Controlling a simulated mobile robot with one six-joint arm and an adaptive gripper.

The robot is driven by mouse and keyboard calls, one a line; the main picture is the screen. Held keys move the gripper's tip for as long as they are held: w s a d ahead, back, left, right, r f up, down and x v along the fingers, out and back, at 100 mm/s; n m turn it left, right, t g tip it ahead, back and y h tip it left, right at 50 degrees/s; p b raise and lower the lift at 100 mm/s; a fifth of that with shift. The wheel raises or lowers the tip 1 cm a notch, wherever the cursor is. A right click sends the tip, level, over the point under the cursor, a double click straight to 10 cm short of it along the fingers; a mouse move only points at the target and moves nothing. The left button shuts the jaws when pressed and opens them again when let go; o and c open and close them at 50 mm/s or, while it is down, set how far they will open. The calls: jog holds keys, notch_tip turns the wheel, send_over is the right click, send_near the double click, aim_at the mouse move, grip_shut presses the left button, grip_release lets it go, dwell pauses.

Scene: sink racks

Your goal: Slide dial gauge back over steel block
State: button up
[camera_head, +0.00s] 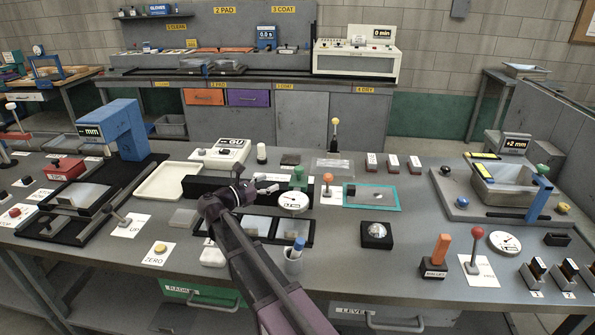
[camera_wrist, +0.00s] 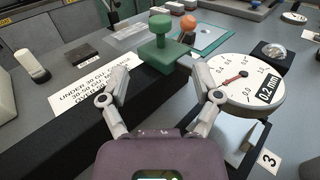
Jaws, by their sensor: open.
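The dial gauge has a green knobbed carriage (camera_head: 298,176) and a round white dial (camera_head: 293,201). In the wrist view the green carriage (camera_wrist: 160,55) stands ahead at the far end of a black rail, and the dial (camera_wrist: 245,85) reads near 0.2 mm on its label. My gripper (camera_head: 268,185) is open and empty; in the wrist view its fingers (camera_wrist: 158,85) point at the green carriage, apart from it. Flat grey metal pieces (camera_head: 256,225) lie in a black tray in front of the rail. I cannot tell which is the steel block.
The long black rail (camera_head: 215,188) has a printed card (camera_wrist: 95,85) behind it. An orange-knobbed lever (camera_head: 327,180) and teal-edged plate (camera_head: 372,204) stand right of the dial. A white tray (camera_head: 169,181) is at left.

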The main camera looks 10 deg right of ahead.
aim_at(295, 171)
jog(key=x, duration=1.2)
jog(key=shift+s, duration=0.1)
grip_shut()
